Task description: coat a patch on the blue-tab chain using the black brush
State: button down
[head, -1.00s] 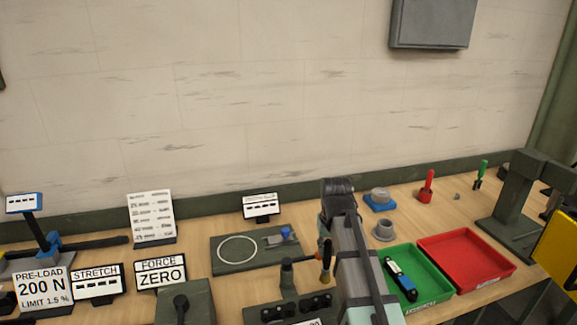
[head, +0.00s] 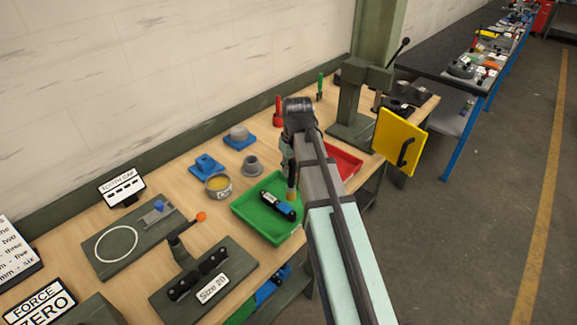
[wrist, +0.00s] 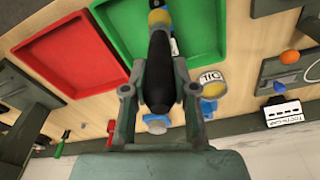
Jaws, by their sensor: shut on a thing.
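My gripper (wrist: 159,92) is shut on the black brush, whose dark handle (wrist: 160,65) runs between the fingers in the wrist view. The brush's tan and yellow end (head: 291,181) points down over the green tray (head: 250,217) in the head view. The blue-tab chain (head: 281,208), a dark bundle with blue and white parts, lies in that tray just below the brush end. I cannot tell whether the brush touches it. In the wrist view the brush hides most of the chain. The oil tin (head: 218,186), with yellow contents, stands left of the tray.
A red tray (head: 345,163) lies behind my arm. A grey collar (head: 252,166), blue-based parts (head: 206,164) and a red upright tool (head: 278,112) stand behind the green tray. A fixture marked Size 20 (head: 212,287) is at the front left. A green press column (head: 360,97) rises at the right.

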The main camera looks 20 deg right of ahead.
aim_at(292, 178)
jog(key=shift+d+f, duration=0.1)
jog(key=shift+d, duration=0.3)
jog(key=shift+n, duration=0.4)
jog(key=shift+a+f+b, duration=0.2)
jog(key=shift+f+b, duration=0.3)
jog(key=shift+f, duration=0.1)
notch_tip(292, 178, down, 6)
jog(key=b, duration=0.4)
jog(key=shift+w+f+b, duration=0.1)
jog(key=shift+f+b, duration=0.25)
jog(key=shift+f, duration=0.05)
jog(key=shift+w+a+b, duration=1.6)
jog(key=shift+w+a, duration=2.35)
jog(key=shift+w, duration=2.65)
jog(key=shift+s+d+f+p, duration=0.1)
jog(key=shift+s+d+p, duration=0.5)
jog(key=shift+s+d, duration=1.25)
jog(key=shift+s+d+p, duration=0.55)
jog(key=shift+s+d, duration=0.25)
jog(key=shift+s, duration=1.9)
jog(key=shift+s+d+f+p, duration=0.1)
jog(key=shift+s+d+p, duration=0.5)
jog(key=shift+s+d, duration=1.25)
jog(key=r, duration=0.1)
jog(key=r+p, duration=0.1)
jog(key=a+r, duration=0.1)
jog(key=shift+s+r, duration=0.25)
jog(key=shift+r+p, duration=2.05)
jog(key=shift+r, duration=0.45)
